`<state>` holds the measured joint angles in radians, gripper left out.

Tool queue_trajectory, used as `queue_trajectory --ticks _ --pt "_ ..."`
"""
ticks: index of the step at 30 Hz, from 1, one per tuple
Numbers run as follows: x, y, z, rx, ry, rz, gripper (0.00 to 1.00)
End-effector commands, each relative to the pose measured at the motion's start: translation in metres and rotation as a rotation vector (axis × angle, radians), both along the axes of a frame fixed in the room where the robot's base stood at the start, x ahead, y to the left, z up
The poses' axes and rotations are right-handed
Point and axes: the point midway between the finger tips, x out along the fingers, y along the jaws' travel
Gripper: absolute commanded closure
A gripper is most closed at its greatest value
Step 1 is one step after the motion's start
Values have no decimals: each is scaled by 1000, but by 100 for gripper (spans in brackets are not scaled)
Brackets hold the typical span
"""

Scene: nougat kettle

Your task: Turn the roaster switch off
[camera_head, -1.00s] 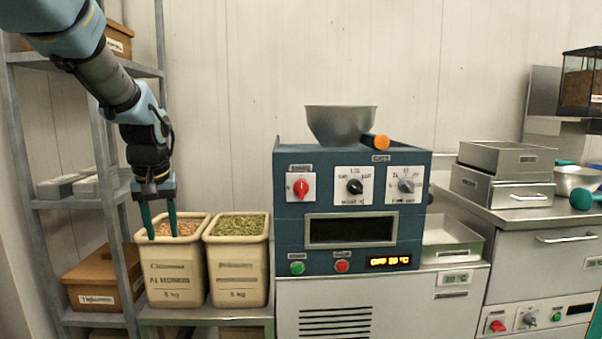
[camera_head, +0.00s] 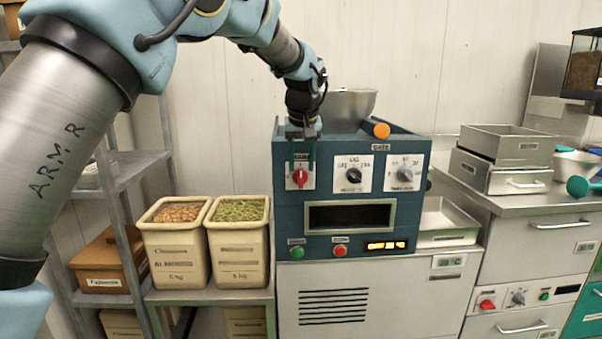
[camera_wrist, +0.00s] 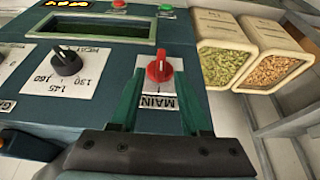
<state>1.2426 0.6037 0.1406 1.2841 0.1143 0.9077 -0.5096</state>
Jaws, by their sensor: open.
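The roaster (camera_head: 288,225) is a dark blue box. Its red main switch (camera_head: 300,177) sits on a white plate at the upper left of the front. The knob looks upright. My gripper (camera_head: 302,160) is at that plate, with its green fingers pointing down. In the wrist view, the red switch (camera_wrist: 160,69) lies between the tips of my open gripper (camera_wrist: 160,85), above the label "MAIN". The fingers stand on either side of the knob with gaps visible; I cannot tell whether either touches it. The plate's upper part is partly hidden by the gripper in the head view.
Right of the switch are a black dial (camera_head: 353,175) and a grey dial (camera_head: 404,174). Below are a green button (camera_head: 297,252), a red button (camera_head: 340,250) and a lit display (camera_head: 386,245). A metal hopper (camera_head: 350,105) stands on top.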

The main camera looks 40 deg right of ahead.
Motion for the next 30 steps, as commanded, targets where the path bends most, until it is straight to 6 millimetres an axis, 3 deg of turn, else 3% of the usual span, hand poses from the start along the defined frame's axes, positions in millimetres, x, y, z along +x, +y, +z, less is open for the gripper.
queue_trajectory --ticks 3,9,19,30 --pt "6 -4 -18 2 1 0 54" --pt "11 -9 -36 0 0 0 54" --pt "13 -10 -39 -1 0 0 54" --pt "13 -10 -39 -1 0 0 94"
